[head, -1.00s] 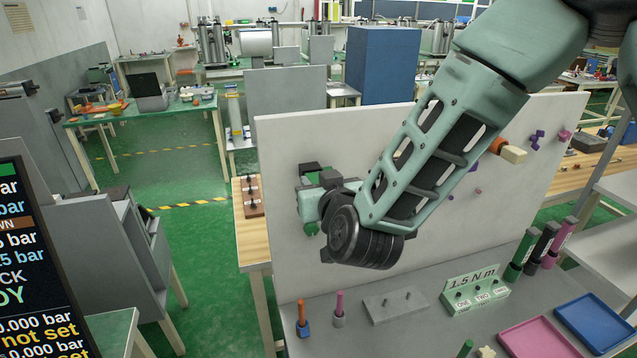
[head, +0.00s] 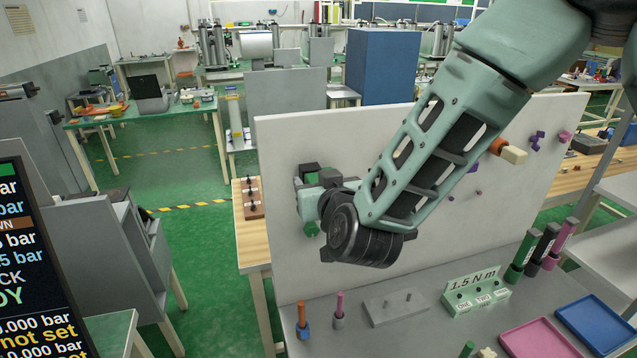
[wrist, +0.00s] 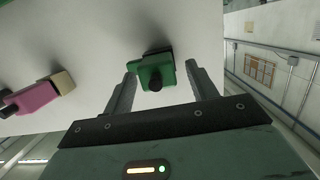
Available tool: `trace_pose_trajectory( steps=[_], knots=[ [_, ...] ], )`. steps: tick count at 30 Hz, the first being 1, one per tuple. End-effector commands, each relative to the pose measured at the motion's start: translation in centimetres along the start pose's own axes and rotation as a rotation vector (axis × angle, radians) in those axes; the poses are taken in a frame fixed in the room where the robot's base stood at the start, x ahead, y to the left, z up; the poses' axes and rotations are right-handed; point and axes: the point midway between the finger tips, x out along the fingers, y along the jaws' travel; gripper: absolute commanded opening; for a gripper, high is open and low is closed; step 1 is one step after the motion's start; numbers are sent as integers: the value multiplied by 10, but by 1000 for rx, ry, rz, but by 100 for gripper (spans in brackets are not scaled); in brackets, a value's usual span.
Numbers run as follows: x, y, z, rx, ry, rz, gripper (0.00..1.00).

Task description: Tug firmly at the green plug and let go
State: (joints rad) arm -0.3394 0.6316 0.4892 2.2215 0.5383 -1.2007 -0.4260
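The green plug (wrist: 152,73) sits at a dark socket on the pale upright panel (wrist: 95,40). In the wrist view it lies between the two fingers of my gripper (wrist: 161,72). A gap shows between the plug and the right finger, and the left finger also looks apart from it, so my gripper is open around the plug. In the head view my gripper (head: 318,203) is at the panel's left part, and my wrist hides much of this spot. A green piece (head: 312,229) shows just below it; I cannot tell whether it is the plug.
A magenta plug (wrist: 32,99) with a tan block is beside it in the wrist view. The grey bench holds a green "1.5 N m" stand (head: 476,293), a pink tray (head: 540,338) and a blue tray (head: 598,322).

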Motion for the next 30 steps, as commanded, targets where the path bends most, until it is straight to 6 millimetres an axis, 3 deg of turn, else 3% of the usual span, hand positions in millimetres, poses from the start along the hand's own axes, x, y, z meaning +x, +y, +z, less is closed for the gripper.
trace_pose_trajectory(
  steps=[8,23,30],
  knots=[
    [-17,-1,2,-1,1,-3,58],
    [-118,-1,2,-2,4,-4,58],
    [-143,0,4,1,6,-1,58]
  ],
)
